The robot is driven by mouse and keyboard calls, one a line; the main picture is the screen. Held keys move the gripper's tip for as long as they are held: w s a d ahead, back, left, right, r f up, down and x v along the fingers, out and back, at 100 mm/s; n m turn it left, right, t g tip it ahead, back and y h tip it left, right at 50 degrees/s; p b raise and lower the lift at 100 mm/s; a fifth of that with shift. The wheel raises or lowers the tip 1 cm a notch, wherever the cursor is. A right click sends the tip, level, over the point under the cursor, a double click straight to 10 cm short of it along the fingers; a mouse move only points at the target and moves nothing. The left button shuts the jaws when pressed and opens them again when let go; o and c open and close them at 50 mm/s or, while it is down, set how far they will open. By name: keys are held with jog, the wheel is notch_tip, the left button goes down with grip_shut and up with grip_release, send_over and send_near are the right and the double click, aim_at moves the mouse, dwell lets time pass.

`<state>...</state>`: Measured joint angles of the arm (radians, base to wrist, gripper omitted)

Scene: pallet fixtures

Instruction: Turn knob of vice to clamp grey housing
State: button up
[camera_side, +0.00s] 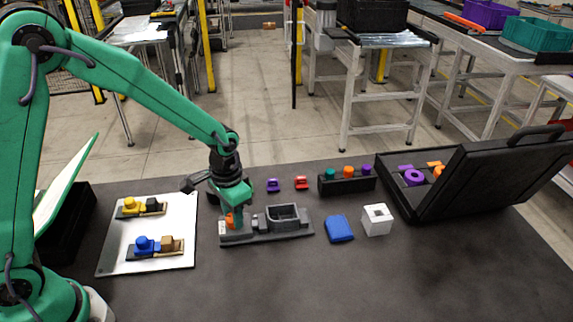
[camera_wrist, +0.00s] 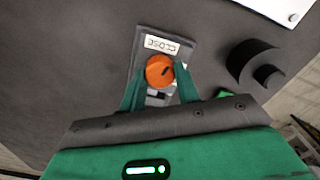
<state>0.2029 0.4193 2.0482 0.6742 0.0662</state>
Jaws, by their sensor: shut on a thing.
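The vice (camera_side: 262,237) is a dark grey fixture on the table, with an orange knob (camera_side: 231,221) at its left end. The grey housing (camera_side: 287,217), an open-topped box, sits on the right part of the vice. My gripper (camera_side: 230,212) points down over the left end, its green fingers on either side of the knob. In the wrist view my gripper (camera_wrist: 160,82) is shut on the orange knob (camera_wrist: 160,71), which bears a dark mark. A label reading CLOSE (camera_wrist: 162,46) lies beside the knob. The housing is hidden in the wrist view.
A white plate (camera_side: 146,262) with yellow and blue assemblies lies to the left. A blue block (camera_side: 339,229) and a white cube (camera_side: 377,220) stand right of the vice. Behind are small purple and red parts (camera_side: 301,183) and a black rack (camera_side: 330,187). An open black case (camera_side: 470,180) stands far right.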

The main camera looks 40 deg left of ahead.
jog(key=shift+n, duration=1.5)
jog(key=o, duration=1)
jog(key=shift+c, duration=0.2)
jog(key=shift+r, duration=3.9)
jog(key=shift+r, duration=0.1)
